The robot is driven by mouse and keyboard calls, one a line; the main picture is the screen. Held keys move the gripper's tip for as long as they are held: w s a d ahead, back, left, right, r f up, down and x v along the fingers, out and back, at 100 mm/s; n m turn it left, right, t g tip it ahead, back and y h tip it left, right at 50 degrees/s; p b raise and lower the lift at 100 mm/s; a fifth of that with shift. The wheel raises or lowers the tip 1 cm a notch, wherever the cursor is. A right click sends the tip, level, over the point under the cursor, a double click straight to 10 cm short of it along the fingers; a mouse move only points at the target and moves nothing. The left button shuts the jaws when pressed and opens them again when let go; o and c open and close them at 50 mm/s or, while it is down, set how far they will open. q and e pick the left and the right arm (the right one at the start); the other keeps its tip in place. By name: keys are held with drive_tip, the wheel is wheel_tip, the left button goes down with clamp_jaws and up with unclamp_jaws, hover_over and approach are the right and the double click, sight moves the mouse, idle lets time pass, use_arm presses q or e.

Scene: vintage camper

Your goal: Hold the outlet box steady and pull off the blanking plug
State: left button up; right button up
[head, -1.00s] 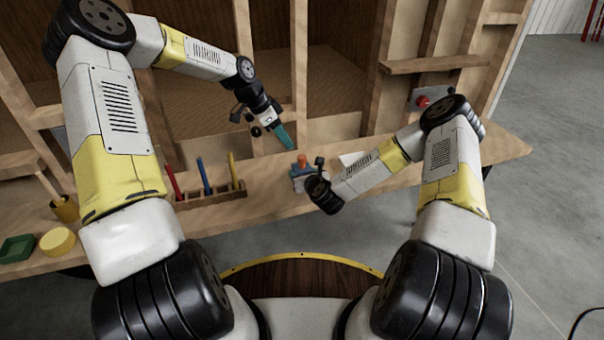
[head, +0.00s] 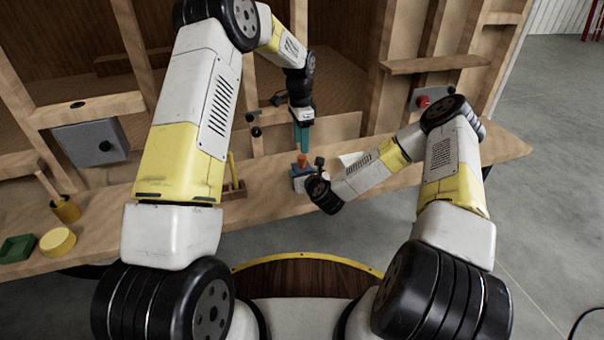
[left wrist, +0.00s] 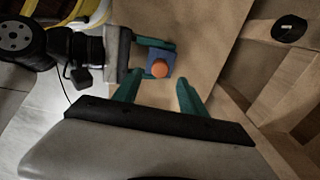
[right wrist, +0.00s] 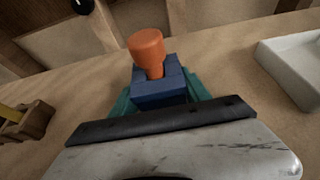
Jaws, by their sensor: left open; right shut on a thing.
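The blue outlet box (right wrist: 160,92) stands on the wooden bench, and the orange blanking plug (right wrist: 148,48) sticks up out of its top. In the head view the box (head: 298,171) and plug (head: 302,160) are partly hidden by my right wrist. My right gripper (right wrist: 160,100) is shut on the box, one teal finger on each side. My left gripper (head: 302,150) points down above the plug, with teal fingers. In the left wrist view my left gripper (left wrist: 158,88) is open and empty, its fingers apart; the plug (left wrist: 160,68) shows just beyond the fingertips, untouched.
A white tray (right wrist: 295,65) lies right of the box in the right wrist view. A wooden tool rack (head: 234,190) stands to the left on the bench. A yellow round tub (head: 57,242) and green tray (head: 17,248) are at far left. Wall studs rise behind the bench.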

sight(302, 156)
use_arm(q)
drive_tip(key=shift+w+d+f, duration=0.1)
drive_tip(key=shift+f, duration=3.75)
clamp_jaws()
drive_tip(key=shift+r, duration=0.2)
drive_tip(key=shift+r, duration=1.35)
drive_tip(key=shift+r, duration=2)
